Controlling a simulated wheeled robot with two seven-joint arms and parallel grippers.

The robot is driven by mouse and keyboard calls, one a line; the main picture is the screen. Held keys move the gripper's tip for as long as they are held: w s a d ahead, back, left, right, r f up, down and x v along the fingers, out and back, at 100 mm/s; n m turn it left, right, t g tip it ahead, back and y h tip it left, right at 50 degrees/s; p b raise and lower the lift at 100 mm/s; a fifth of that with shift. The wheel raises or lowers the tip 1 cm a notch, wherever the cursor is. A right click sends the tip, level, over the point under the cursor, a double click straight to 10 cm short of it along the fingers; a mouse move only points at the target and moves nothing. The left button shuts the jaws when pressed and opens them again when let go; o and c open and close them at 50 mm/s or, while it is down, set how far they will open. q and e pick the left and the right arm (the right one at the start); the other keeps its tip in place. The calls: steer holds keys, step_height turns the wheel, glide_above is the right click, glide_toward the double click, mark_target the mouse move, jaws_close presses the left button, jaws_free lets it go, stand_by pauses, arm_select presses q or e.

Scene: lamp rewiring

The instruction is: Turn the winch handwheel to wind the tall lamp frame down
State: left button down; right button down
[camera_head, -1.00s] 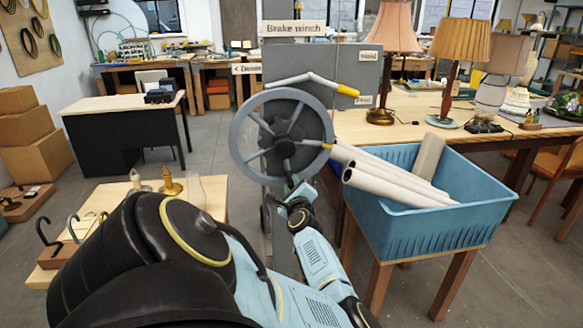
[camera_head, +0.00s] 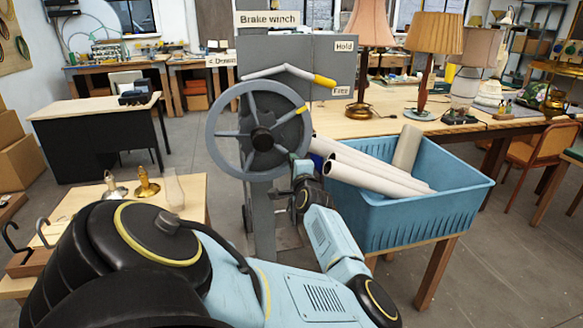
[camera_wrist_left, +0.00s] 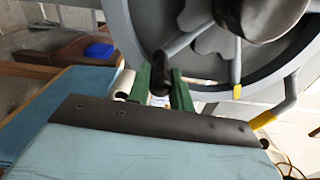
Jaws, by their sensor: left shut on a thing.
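The grey spoked handwheel (camera_head: 216,137) stands upright on the winch post, with a dark hub and a yellow mark on its upper right rim. My left gripper (camera_head: 301,168) is at the wheel's lower right rim. In the left wrist view its green fingers (camera_wrist_left: 160,88) are shut on the wheel's dark handle (camera_wrist_left: 160,70). The grey brake lever (camera_head: 275,71) above the wheel has its yellow tip closer to the "Free" label (camera_head: 341,91) than to "Hold" (camera_head: 344,45). I cannot make out the tall lamp frame. My right gripper is not in view.
A blue basket (camera_head: 400,220) with white rolled tubes stands right of the wheel, close to my left forearm. A bench (camera_head: 385,123) with lamps lies behind it. A low table (camera_head: 190,195) with brass pieces is at the left.

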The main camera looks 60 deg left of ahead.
arm_select(q)
steer(key=shift+a+r, duration=0.15)
steer(key=shift+r, duration=0.2)
steer(key=c, duration=1.3)
jaws_free()
steer(key=shift+s, duration=0.1)
steer(key=shift+o, duration=0.2)
steer(key=shift+f, duration=0.15)
steer(key=shift+d, duration=0.6)
steer(key=b+v, duration=0.3)
steer(key=v, duration=0.8)
